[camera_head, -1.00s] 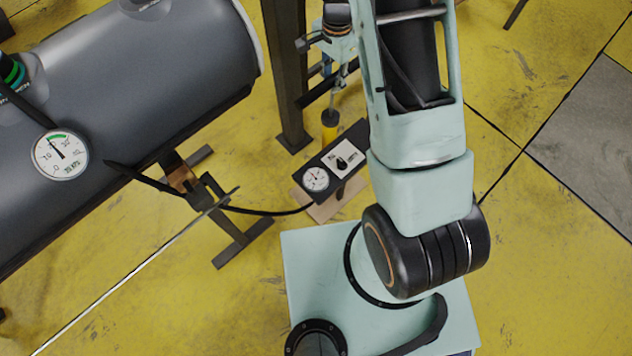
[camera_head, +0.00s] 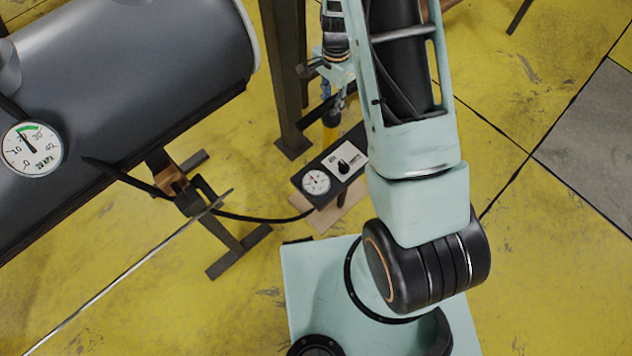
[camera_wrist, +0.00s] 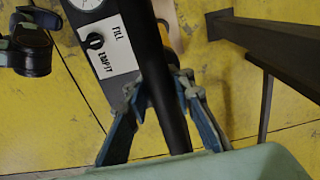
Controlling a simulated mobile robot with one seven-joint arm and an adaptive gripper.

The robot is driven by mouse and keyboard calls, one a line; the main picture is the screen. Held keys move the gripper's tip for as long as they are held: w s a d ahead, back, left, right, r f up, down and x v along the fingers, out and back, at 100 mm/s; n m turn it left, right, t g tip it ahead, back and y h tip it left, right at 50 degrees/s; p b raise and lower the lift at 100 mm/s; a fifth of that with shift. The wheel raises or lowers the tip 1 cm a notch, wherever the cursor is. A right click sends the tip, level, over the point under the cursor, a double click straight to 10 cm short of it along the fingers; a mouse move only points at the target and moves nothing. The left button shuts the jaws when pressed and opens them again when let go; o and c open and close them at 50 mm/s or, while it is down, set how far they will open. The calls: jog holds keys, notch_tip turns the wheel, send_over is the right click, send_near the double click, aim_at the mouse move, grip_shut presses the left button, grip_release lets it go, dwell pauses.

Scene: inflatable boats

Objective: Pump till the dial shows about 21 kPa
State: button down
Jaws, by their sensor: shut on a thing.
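A round white dial (camera_head: 32,148) sits on the dark grey inflated tube (camera_head: 140,75). Its needle points up and left, near the 20 mark by the green band. My gripper (camera_head: 337,88) is low over the yellow pump barrel (camera_head: 331,131), which is mostly hidden. In the wrist view, my gripper's blue fingers (camera_wrist: 160,88) are shut around a black bar (camera_wrist: 168,100), seemingly the pump handle. A black control box (camera_head: 330,172) beside the pump has a small dial (camera_head: 316,182) and a black knob (camera_head: 344,166). The FILL and EMPTY plate (camera_wrist: 108,48) shows in the wrist view.
A black hose (camera_head: 262,217) runs from the box towards the tube. A dark post (camera_head: 288,80) stands just left of the pump. A thin pale rod (camera_head: 130,280) crosses the lower left. The yellow floor (camera_head: 560,260) at right is open.

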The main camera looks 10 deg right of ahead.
aim_at(332, 97)
jog(key=shift+s, duration=0.1)
notch_tip(332, 97, up, 23)
jog(key=p, duration=1.6)
jog(key=shift+w+p, duration=0.35)
jog(key=f+b, duration=0.5)
jog(key=f, duration=0.2)
jog(key=f+b, duration=0.6)
jog(key=f, duration=0.2)
jog(key=f+b, duration=0.5)
jog(key=f, duration=0.3)
jog(key=shift+s+f, duration=0.2)
jog(key=shift+s, duration=0.2)
jog(key=shift+r, duration=0.1)
jog(key=c, duration=1.6)
grip_release()
jog(key=shift+w, duration=0.1)
jog(key=shift+r, duration=0.1)
